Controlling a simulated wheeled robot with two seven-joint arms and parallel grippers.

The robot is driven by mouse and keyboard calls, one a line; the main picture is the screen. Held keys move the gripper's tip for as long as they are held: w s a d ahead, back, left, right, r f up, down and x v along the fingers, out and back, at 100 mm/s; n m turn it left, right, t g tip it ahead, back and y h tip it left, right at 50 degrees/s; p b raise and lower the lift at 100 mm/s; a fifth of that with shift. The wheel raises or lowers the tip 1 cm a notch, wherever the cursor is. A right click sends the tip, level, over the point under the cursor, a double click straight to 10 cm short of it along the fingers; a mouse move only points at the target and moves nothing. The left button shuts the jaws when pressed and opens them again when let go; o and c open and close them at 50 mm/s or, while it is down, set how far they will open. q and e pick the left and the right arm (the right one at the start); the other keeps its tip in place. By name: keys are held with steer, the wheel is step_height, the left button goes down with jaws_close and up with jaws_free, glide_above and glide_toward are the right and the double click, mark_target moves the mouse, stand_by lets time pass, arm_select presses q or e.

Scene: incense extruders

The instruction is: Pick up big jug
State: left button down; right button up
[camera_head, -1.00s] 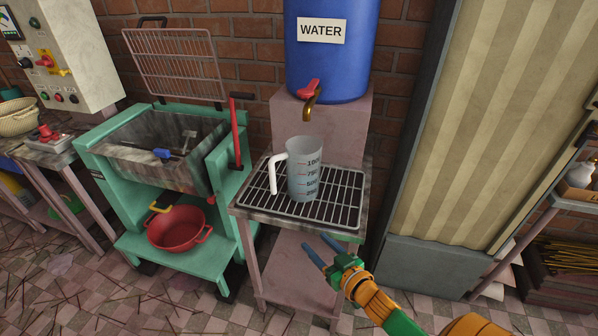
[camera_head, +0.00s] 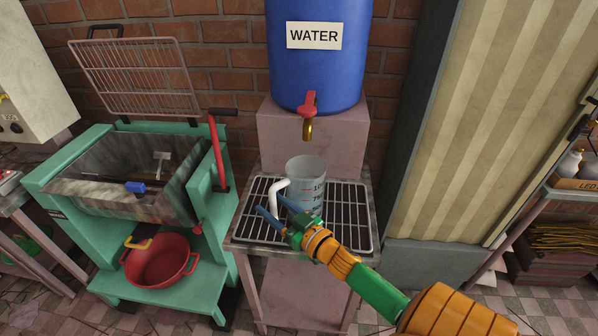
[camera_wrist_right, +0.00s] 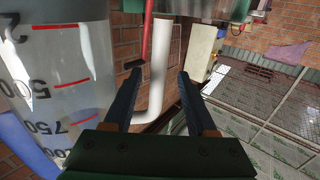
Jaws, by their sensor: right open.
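The big jug (camera_head: 306,176) is a clear measuring jug with red marks, dark numbers and a white handle (camera_head: 277,192) on its left side. It stands upright on the wire rack under the water tap. My right gripper (camera_head: 272,213) is open in front of the jug at its handle. In the right wrist view the white handle (camera_wrist_right: 159,75) shows between and beyond the two open fingers (camera_wrist_right: 157,95), and the jug's marked wall (camera_wrist_right: 62,80) fills the left side. I cannot tell whether a finger touches the handle. My left gripper is not in view.
The rack (camera_head: 352,215) sits on a small stand below the blue water barrel (camera_head: 322,70) and its brass tap (camera_head: 308,130). A green machine (camera_head: 60,190) with a trough and a red bowl (camera_head: 160,262) stands left. A shelf (camera_head: 520,220) stands right.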

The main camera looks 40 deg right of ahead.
steer(key=w, duration=0.4)
steer(key=shift+w+f, duration=0.1)
steer(key=shift+s, duration=0.2)
steer(key=c, duration=0.4)
jaws_close()
stand_by(0.6)
